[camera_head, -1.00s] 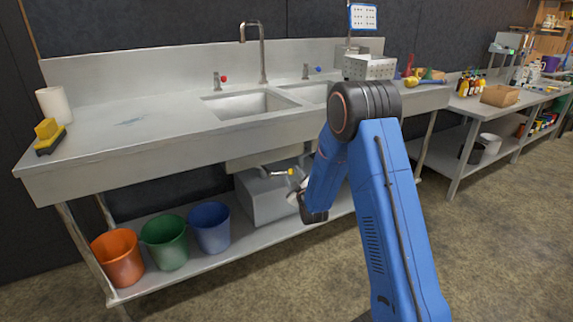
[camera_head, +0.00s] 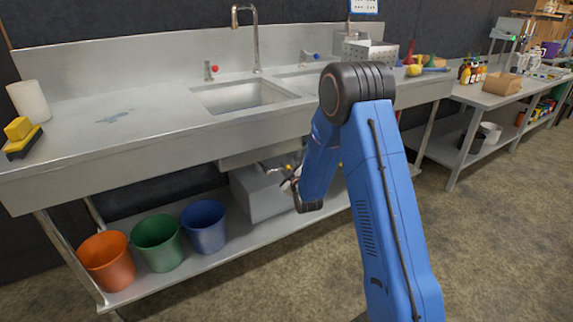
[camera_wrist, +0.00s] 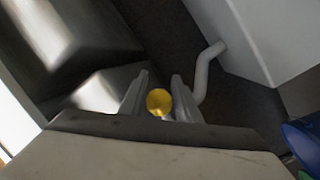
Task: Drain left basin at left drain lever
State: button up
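The left basin (camera_head: 238,96) is the left sink well in the steel counter. The left drain lever, a metal arm with a yellow knob (camera_head: 287,168), sticks out beneath the sink. My gripper (camera_head: 291,182) is close to this knob, at the end of my blue arm. In the wrist view, the yellow knob (camera_wrist: 159,102) shows between the two spread fingers of my gripper (camera_wrist: 160,85). The fingers flank it with narrow gaps; I cannot tell whether either touches it. Part of the gripper is hidden in the head view.
A grey box (camera_head: 258,196) stands on the lower shelf under the sink. Orange (camera_head: 107,262), green (camera_head: 158,243) and blue (camera_head: 205,227) buckets stand left of it. A pale bent pipe (camera_wrist: 207,70) is close to the right finger. The floor in front is clear.

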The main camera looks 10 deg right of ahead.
grip_shut()
jog(key=shift+f, duration=0.1)
jog(key=s+a+f+m+g+y, duration=0.3)
jog(key=a+f+m, duration=0.6)
jog(key=m, duration=0.5)
jog(key=shift+s+a, duration=0.25)
jog(key=shift+a, duration=0.45)
jog(key=shift+f, duration=0.1)
jog(key=shift+o, duration=2.4)
grip_release()
